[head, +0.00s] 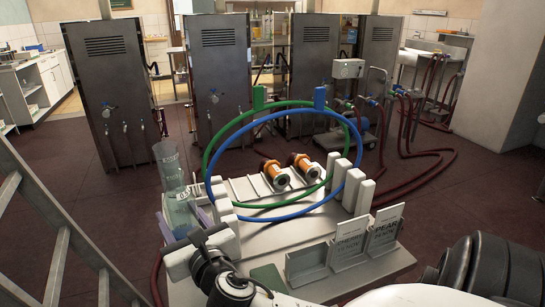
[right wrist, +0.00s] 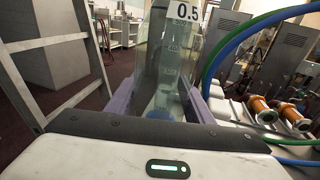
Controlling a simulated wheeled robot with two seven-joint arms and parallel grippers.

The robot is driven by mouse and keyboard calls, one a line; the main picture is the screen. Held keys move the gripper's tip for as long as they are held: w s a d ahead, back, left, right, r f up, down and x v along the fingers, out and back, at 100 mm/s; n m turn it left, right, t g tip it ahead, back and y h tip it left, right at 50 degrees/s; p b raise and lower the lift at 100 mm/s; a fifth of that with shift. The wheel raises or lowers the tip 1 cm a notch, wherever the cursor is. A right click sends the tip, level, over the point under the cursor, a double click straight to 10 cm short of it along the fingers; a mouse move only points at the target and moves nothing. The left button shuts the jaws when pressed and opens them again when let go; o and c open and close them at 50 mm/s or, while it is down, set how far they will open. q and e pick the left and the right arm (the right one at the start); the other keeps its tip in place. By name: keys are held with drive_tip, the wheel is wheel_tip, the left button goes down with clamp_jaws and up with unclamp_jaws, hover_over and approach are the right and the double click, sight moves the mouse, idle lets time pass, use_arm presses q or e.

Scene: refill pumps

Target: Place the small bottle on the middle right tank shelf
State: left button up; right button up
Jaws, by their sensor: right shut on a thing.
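A clear bottle (head: 181,211) marked 0.5 is upright at the left edge of the grey cart (head: 290,262). It also shows in the right wrist view (right wrist: 168,70), with a blue patch low inside. My right gripper (head: 197,220) is shut on it, with purple fingers on both sides; these show in the right wrist view (right wrist: 160,108). Whether the bottle touches the cart is hidden. Several tall grey tank cabinets stand at the back; the right-of-centre one (head: 314,50) is partly behind hoses. I cannot make out its shelf. My left gripper is not in view.
A green hose ring (head: 215,140) and a blue hose ring (head: 290,112) arch over the cart. Two orange-brown couplings (head: 275,174) lie on it. Card holders (head: 384,232) stand at its front. A ladder (head: 60,255) is at left. Red hoses (head: 420,160) lie at right. Floor before the left cabinets is clear.

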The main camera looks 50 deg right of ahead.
drive_tip(key=w+d+r+h, duration=0.1)
drive_tip(key=w+d+r, duration=0.1)
drive_tip(key=w, duration=0.1)
wheel_tip(320, 180, down, 10)
drive_tip(key=b, duration=0.2)
drive_tip(key=shift+w+a, duration=0.15)
drive_tip(key=shift+f+b, duration=0.1)
drive_tip(key=shift+b, duration=0.2)
drive_tip(key=o, duration=1.3)
